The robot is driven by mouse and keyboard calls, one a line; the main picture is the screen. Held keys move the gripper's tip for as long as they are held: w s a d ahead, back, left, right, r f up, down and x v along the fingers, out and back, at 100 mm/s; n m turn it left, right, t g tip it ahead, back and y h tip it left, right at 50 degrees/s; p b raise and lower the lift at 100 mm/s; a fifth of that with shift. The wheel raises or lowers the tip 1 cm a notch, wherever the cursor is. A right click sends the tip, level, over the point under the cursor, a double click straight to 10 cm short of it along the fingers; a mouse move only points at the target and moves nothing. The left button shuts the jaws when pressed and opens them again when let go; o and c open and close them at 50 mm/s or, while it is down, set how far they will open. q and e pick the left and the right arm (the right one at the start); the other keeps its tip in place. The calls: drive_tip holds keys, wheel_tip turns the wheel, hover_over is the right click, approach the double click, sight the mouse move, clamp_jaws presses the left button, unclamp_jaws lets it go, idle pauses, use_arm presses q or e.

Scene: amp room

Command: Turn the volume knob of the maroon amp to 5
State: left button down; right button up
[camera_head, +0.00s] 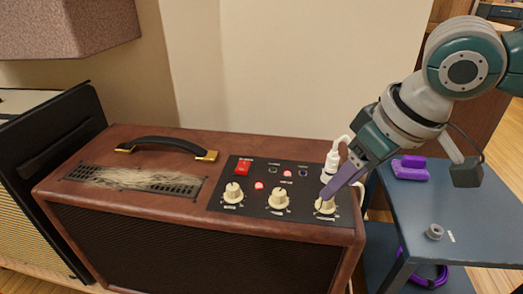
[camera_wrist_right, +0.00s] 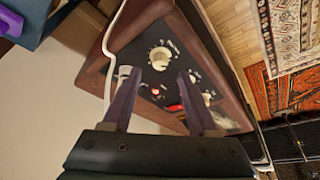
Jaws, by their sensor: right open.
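The maroon amp (camera_head: 140,215) stands in the middle of the head view, with a black control panel on top. Three cream knobs sit in a row: left (camera_head: 233,193), middle (camera_head: 278,199) and right (camera_head: 325,206). Their labels are too small to read surely. My right gripper (camera_head: 328,194) has its purple fingers at the right knob, partly covering it. In the right wrist view, this knob (camera_wrist_right: 160,57) shows between and just beyond the two parted fingertips (camera_wrist_right: 159,74). I cannot tell whether they touch it. My left gripper is not in view.
A white plug (camera_head: 331,162) with a cable stands on the panel behind the right knob, close to my fingers. A red switch (camera_head: 243,167) is at the panel's left. A blue-grey table (camera_head: 460,215) on the right holds purple items (camera_head: 410,168) and a grey ring (camera_head: 434,232).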

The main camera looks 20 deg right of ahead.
drive_tip(key=b+x, duration=0.2)
drive_tip(key=x, duration=0.2)
drive_tip(key=shift+w+f, duration=0.15)
drive_tip(key=shift+f, duration=0.25)
drive_tip(key=shift+c, duration=0.3)
clamp_jaws()
